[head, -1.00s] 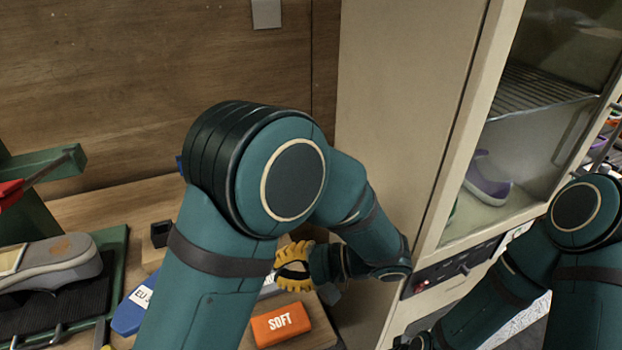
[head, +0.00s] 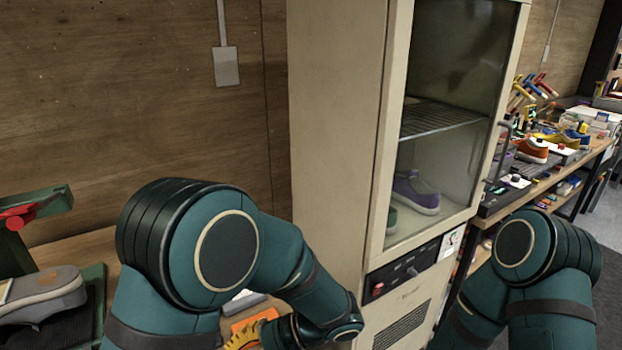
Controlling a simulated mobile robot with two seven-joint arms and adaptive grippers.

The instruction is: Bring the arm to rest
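My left arm fills the lower left of the head view, its elbow raised and its forearm reaching down to the right. At its wrist, low in the view, is a ridged yellow part (head: 243,336), cut off by the bottom edge. I cannot tell whether it is my gripper or something held, nor whether the fingers are open or shut. My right arm is bent at the lower right. Its gripper is out of view.
A beige cabinet (head: 338,130) with a glass door and shoes inside stands just beyond my arms. A grey shoe (head: 40,290) rests on a green stand at the left. An orange block (head: 257,317) lies by the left wrist. A cluttered bench (head: 560,170) stands right.

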